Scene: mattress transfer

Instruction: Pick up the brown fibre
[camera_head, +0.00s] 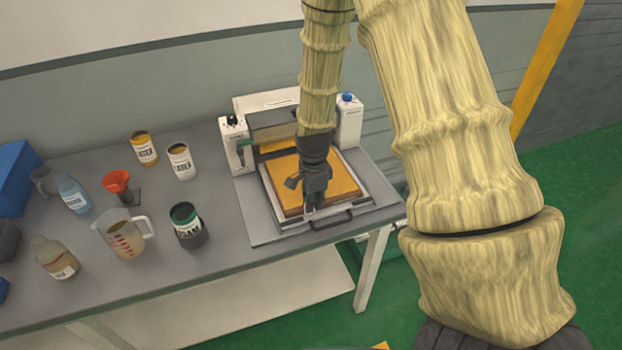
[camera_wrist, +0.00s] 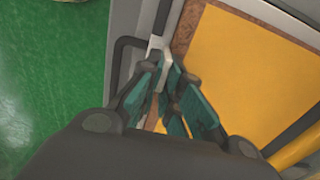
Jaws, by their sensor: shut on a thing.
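The brown fibre (camera_wrist: 186,28) shows as a thin brown border around and under a yellow sheet (camera_wrist: 250,75) in the wrist view. In the head view the yellow sheet (camera_head: 345,178) lies on the press tray, with a brown edge below it. My gripper (camera_head: 312,205) points down at the tray's front edge, near a dark handle (camera_head: 347,216). In the wrist view my gripper (camera_wrist: 174,98) has its teal pads close together at the layers' front edge, beside a pale metal tab (camera_wrist: 158,50). The fingers partly hide the gripped edge. Whether the yellow sheet is also pinched is unclear.
The white press (camera_head: 236,140) stands behind the tray on a grey table (camera_head: 230,265). To its left are a dark green can (camera_head: 188,228), a measuring jug (camera_head: 124,235), a red funnel (camera_head: 117,181) and several bottles and jars. Green floor is clear beyond the table's front edge.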

